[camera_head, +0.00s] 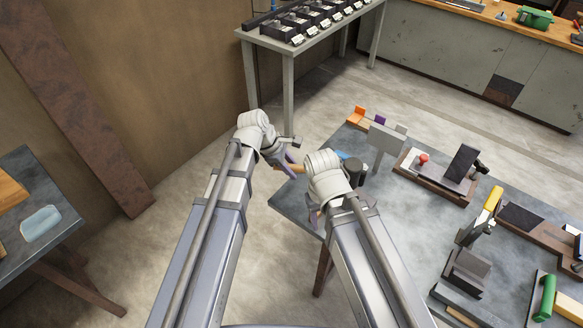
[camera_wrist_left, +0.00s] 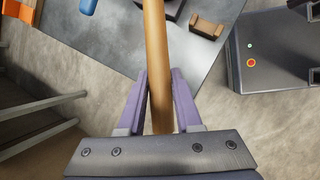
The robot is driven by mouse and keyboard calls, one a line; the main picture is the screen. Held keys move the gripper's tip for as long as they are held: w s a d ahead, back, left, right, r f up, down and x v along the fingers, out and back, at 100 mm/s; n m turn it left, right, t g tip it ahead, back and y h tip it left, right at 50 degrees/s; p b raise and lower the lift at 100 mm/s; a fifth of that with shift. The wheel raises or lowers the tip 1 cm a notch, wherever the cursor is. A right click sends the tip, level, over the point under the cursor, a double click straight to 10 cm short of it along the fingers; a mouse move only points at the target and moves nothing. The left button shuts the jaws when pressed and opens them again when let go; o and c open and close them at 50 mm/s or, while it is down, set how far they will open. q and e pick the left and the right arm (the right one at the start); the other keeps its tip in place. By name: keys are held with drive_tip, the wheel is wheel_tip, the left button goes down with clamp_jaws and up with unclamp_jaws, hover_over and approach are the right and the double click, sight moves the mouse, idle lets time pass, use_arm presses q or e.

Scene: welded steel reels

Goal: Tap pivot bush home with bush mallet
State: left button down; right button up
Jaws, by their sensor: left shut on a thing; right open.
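My left gripper (camera_head: 284,160) is shut on a wooden handle, seen between its purple fingers in the left wrist view (camera_wrist_left: 158,70), apparently that of the bush mallet. The handle runs out of the top of that view, so its head is not shown there. In the head view the handle (camera_head: 292,168) passes toward my right wrist, which hides part of it. A dark cylinder (camera_head: 354,172) shows beyond that wrist; I cannot tell if it is the mallet head. My right gripper (camera_head: 314,215) is open near the bench's left edge, mostly hidden by its wrist. I cannot pick out the pivot bush.
The grey bench (camera_head: 385,220) carries a grey upright plate (camera_head: 387,138), a wooden tray with a red knob (camera_head: 423,158), a yellow-handled tool (camera_head: 492,200) and dark blocks (camera_head: 468,268). A rack table (camera_head: 290,42) stands behind. Open floor lies left of the bench.

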use_arm(q)
drive_tip(key=shift+f+b, duration=0.6)
drive_tip(key=shift+f, duration=0.25)
wheel_tip(320, 180, up, 5)
drive_tip(key=p, duration=0.5)
drive_tip(key=shift+r, duration=0.2)
drive_tip(key=shift+f, duration=0.25)
wheel_tip(320, 180, down, 8)
drive_tip(key=b, duration=0.8)
wheel_tip(320, 180, up, 8)
drive_tip(key=p, duration=0.7)
drive_tip(key=shift+s+f, duration=0.1)
drive_tip(key=shift+f, duration=0.2)
